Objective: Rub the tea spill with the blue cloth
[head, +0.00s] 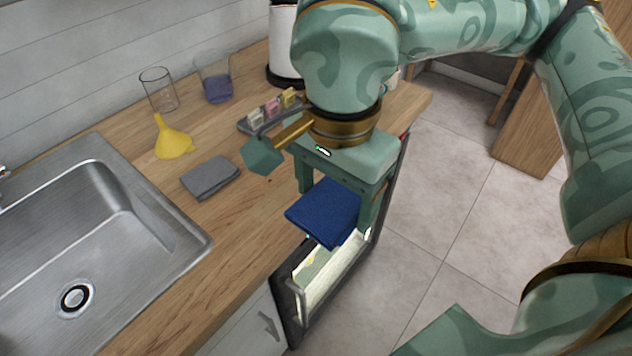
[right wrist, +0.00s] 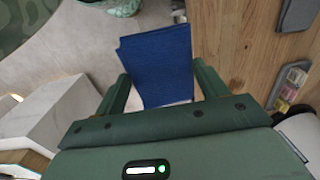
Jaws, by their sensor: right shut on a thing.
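The folded blue cloth (head: 326,211) is between the fingers of my right gripper (head: 337,202). It hangs above the lit, open-topped unit at the counter's front edge. In the right wrist view, the cloth (right wrist: 156,66) spans the gap between the two green fingers (right wrist: 160,92), and the gripper is shut on it. I cannot make out a tea spill in either view; my right arm and gripper hide part of the counter. My left gripper is not in view.
A grey folded cloth (head: 210,177), yellow funnel (head: 173,140), empty beaker (head: 159,91), beaker with purple liquid (head: 216,83) and small tray of bottles (head: 250,127) stand on the wooden counter (head: 232,228). A steel sink (head: 110,235) is left. Tiled floor lies right.

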